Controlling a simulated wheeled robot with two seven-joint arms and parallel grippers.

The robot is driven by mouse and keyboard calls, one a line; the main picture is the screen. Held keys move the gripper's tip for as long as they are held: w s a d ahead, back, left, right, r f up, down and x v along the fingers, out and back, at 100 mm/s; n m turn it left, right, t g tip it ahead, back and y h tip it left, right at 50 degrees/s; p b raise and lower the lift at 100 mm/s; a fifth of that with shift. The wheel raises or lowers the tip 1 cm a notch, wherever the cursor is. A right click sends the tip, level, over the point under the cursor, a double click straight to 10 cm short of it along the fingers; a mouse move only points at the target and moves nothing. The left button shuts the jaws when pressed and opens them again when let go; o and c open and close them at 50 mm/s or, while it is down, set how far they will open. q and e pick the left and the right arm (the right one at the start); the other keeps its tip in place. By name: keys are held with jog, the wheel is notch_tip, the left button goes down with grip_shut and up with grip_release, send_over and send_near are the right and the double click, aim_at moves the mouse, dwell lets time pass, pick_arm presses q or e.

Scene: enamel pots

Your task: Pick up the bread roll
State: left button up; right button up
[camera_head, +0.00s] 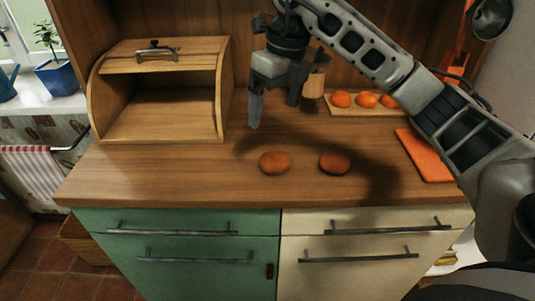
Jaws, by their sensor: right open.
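Two brown bread rolls lie apart on the wooden counter, a left bread roll (275,162) and a right bread roll (334,162). My right gripper (273,112) hangs above the counter, behind and above the rolls in the picture, with its fingers pointing down. Its fingers are apart with nothing between them, and it touches neither roll. My left gripper is not in view.
An open wooden bread box (160,115) stands empty at the left back. Several orange fruits sit on a board (345,110) at the back right, near a utensil holder (314,85). An orange cutting board (425,158) lies at the right. The counter's front left is clear.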

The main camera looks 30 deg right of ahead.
send_over(275, 156)
jog(key=f, duration=0.9)
jog(key=shift+s+a, duration=0.1)
jog(key=shift+s, duration=0.25)
jog(key=shift+w+f+p, duration=0.15)
jog(key=shift+f+p, duration=0.15)
jog(key=shift+f, duration=1.25)
jog(key=shift+w+f+p, duration=0.15)
jog(key=shift+f+p, duration=0.15)
jog(key=shift+f, duration=1.2)
jog(key=shift+c, duration=0.2)
jog(key=c, duration=1)
